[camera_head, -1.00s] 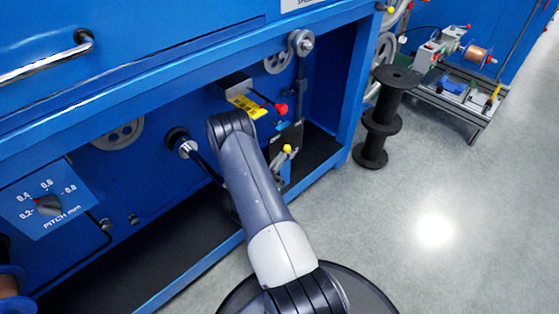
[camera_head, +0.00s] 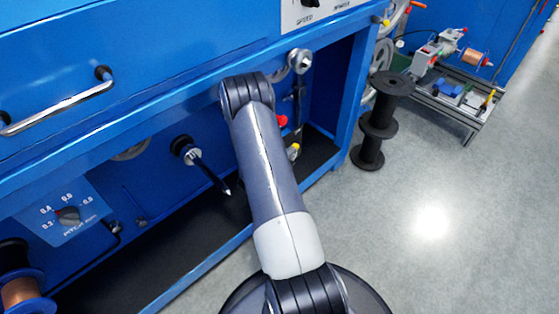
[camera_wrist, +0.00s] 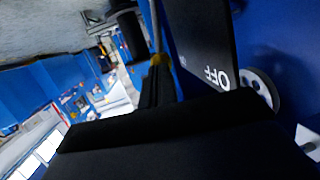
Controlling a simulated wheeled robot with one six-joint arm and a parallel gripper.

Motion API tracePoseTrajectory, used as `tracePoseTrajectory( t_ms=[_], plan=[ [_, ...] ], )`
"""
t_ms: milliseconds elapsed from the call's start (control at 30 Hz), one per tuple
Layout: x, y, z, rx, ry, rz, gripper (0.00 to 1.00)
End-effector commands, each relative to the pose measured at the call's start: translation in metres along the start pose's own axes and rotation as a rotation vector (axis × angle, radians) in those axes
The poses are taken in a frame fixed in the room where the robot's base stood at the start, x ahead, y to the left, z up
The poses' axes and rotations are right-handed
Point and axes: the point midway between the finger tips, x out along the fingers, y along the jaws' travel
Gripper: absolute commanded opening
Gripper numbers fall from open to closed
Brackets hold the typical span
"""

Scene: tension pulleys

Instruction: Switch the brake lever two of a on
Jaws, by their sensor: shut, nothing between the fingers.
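In the head view a lever with a red knob (camera_head: 282,121) and one with a yellow knob (camera_head: 294,151) show just right of my arm, inside the open bay of the blue machine. My arm hides most of both levers, and my gripper is hidden there. In the wrist view my gripper (camera_wrist: 158,88) is a dark shape with its fingers shut and nothing between them. A yellow knob (camera_wrist: 160,59) on a rod appears just beyond the fingertips; I cannot tell whether they touch. A dark plate marked OFF (camera_wrist: 205,45) stands to the right of the fingers.
A dark spindle (camera_head: 205,167) sticks out of the machine left of my arm. A pulley (camera_head: 299,60) sits above the levers. A black spool stand (camera_head: 381,118) stands on the floor to the right. Open grey floor (camera_head: 440,190) lies in front.

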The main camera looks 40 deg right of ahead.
Motion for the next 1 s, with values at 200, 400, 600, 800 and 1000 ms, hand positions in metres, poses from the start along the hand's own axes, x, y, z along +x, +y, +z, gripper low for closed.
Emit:
tracePoseTrajectory(
  t_ms=[200,400,600,800,1000],
  plan=[
    [0.018,0.004,-0.018,0.042,-0.190,0.003,0.00],
    [0.032,0.007,-0.020,0.069,-0.336,0.001,0.00],
    [0.042,0.008,-0.019,0.074,-0.380,0.001,0.00],
    [0.047,0.009,-0.019,0.073,-0.377,0.000,0.00],
    [0.050,0.009,-0.019,0.073,-0.375,0.000,0.00]
  ],
)
